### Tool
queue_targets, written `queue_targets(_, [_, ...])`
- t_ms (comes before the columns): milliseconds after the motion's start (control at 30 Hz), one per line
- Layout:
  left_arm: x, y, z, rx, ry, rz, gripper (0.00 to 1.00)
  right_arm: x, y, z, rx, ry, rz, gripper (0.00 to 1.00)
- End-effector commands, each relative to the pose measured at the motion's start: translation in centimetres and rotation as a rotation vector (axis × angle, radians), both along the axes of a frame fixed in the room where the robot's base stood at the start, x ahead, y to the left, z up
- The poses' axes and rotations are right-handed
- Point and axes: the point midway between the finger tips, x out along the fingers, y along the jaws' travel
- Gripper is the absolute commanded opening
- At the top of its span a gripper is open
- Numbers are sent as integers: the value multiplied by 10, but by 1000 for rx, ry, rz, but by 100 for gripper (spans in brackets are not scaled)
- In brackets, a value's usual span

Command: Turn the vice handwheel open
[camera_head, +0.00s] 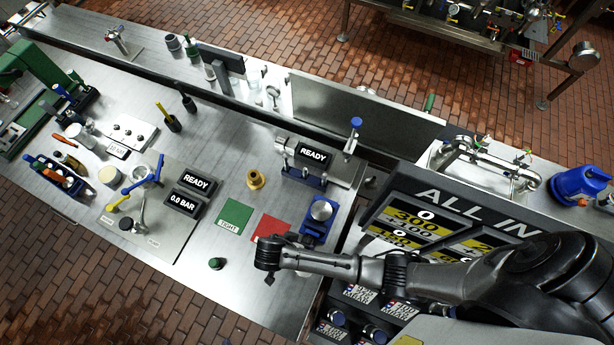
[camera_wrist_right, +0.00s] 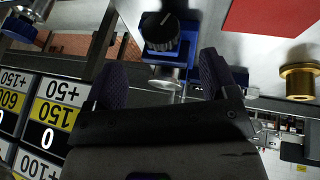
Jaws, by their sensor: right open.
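The blue vice (camera_head: 318,220) stands near the right end of the steel bench, with a round silver piece on it. In the right wrist view the blue vice body (camera_wrist_right: 178,52) shows past the fingertips, with a black round handwheel (camera_wrist_right: 160,32) bearing a white mark on its face. My right gripper (camera_head: 270,272) hangs near the bench's front edge, left of and in front of the vice. Its fingers (camera_wrist_right: 160,78) are open and empty, apart from the handwheel. My left gripper is not in view.
A red mat (camera_head: 270,228) and a green mat (camera_head: 236,215) lie left of the vice. A brass fitting (camera_head: 255,180) stands behind them. A READY unit (camera_head: 313,156) is behind the vice. The ALL IN board (camera_head: 450,213) is at the right. A small green knob (camera_head: 216,263) is near the front.

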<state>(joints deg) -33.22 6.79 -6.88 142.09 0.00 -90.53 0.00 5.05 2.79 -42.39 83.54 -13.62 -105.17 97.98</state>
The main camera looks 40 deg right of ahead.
Motion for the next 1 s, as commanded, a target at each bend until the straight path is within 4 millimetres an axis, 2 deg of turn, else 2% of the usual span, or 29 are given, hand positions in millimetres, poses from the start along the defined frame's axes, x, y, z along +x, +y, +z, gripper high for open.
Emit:
queue_targets(200, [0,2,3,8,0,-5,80,-1,-19,-35,-4,1,2,80])
queue_targets(400, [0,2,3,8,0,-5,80,-2,-30,-58,-2,0,2,80])
queue_targets(633, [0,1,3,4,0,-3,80,-2,-36,-70,-1,0,1,80])
queue_targets(1000, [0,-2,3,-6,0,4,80,-3,-37,-71,1,-1,2,78])
